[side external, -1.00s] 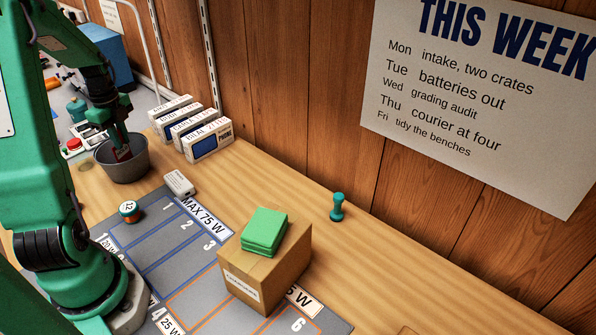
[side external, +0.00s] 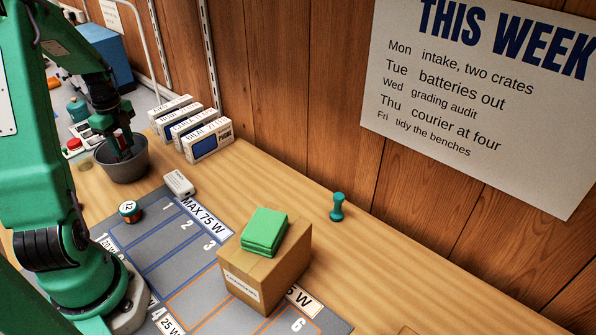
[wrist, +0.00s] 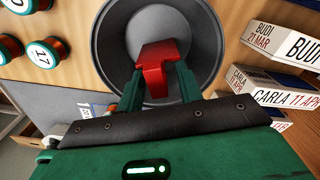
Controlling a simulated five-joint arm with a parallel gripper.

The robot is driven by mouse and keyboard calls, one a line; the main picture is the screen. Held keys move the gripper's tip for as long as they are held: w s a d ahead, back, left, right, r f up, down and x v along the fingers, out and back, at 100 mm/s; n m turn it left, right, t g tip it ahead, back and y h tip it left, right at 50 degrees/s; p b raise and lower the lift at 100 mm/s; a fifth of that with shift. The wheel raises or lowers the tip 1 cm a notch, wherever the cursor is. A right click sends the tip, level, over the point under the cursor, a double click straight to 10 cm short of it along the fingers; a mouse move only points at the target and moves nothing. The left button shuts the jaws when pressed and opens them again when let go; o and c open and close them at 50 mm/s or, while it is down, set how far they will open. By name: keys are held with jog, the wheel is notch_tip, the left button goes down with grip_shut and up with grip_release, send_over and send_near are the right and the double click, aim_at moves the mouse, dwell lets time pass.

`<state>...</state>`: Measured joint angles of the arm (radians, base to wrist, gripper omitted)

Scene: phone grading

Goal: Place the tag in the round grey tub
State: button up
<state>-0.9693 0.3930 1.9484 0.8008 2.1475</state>
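The red tag (wrist: 158,56) is between the fingertips of my gripper (wrist: 161,72) in the wrist view, both fingertips against its sides. The round grey tub (wrist: 106,45) lies beneath it, and the tag and fingers cover part of its inside. In the side external view my gripper (side external: 121,150) is over the tub (side external: 124,172), fingertips at about rim height. A bit of red tag (side external: 118,139) shows between the fingers. I cannot tell whether the tag touches the tub.
Several white phone boxes (side external: 208,145) stand right of the tub. A small white box (side external: 179,183) and a round item marked 12 (side external: 130,211) are in front of it. A cardboard box (side external: 264,265) with green cloths (side external: 264,232) stands on the grey mat (side external: 150,243).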

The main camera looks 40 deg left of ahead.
jog(key=shift+r, duration=0.15)
notch_tip(320, 180, up, 12)
dwell(0.7)
dwell(0.5)
jog(key=w+d+r+n+t+y, duration=0.1)
jog(key=w+d+r+n, duration=0.15)
jog(key=d, duration=0.65)
jog(key=w+d+r+n+t, duration=0.1)
jog(key=w+d+r+n, duration=0.2)
jog(key=d, duration=0.7)
jog(key=s+d+n+t, duration=0.1)
jog(key=s+d+n, duration=0.2)
jog(key=d, duration=0.5)
jog(key=s+d+n+t+h, duration=0.1)
jog(key=s+d+n+t, duration=0.1)
jog(key=s+d+n, duration=0.2)
jog(key=d+n, duration=0.1)
jog(key=d, duration=0.2)
jog(key=shift+d+f+t, duration=0.25)
jog(key=shift+d+t, duration=0.05)
jog(key=shift+d, duration=0.05)
